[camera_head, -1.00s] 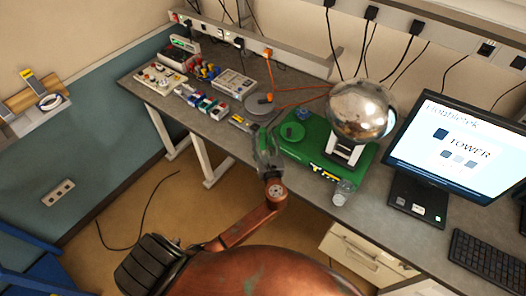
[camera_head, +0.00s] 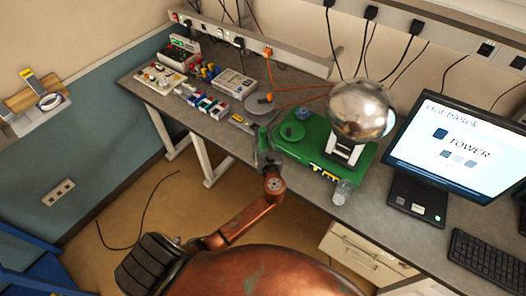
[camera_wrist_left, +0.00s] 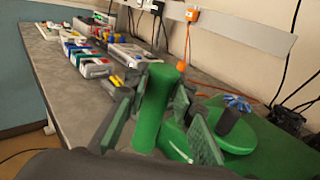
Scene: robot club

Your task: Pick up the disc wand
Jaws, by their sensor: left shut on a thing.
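My left gripper (camera_head: 266,152) is at the front edge of the bench, left of the green generator base. In the left wrist view, its two dark green fingers (camera_wrist_left: 158,128) stand on either side of an upright green cylinder (camera_wrist_left: 154,108). The gripper is shut on this cylinder, which looks like the handle of the disc wand; no disc can be made out on it. The cylinder leans slightly to the right. A green disc with a dark knob (camera_head: 293,131) lies on the base just right of the gripper; it also shows in the left wrist view (camera_wrist_left: 238,138). My right gripper is out of view.
A silver globe (camera_head: 361,109) stands on the green base (camera_head: 330,157). A clear glass (camera_head: 342,192) is at its front corner. A grey disc (camera_head: 258,104) and several small devices (camera_head: 206,101) lie to the left. A monitor (camera_head: 463,150) stands at right.

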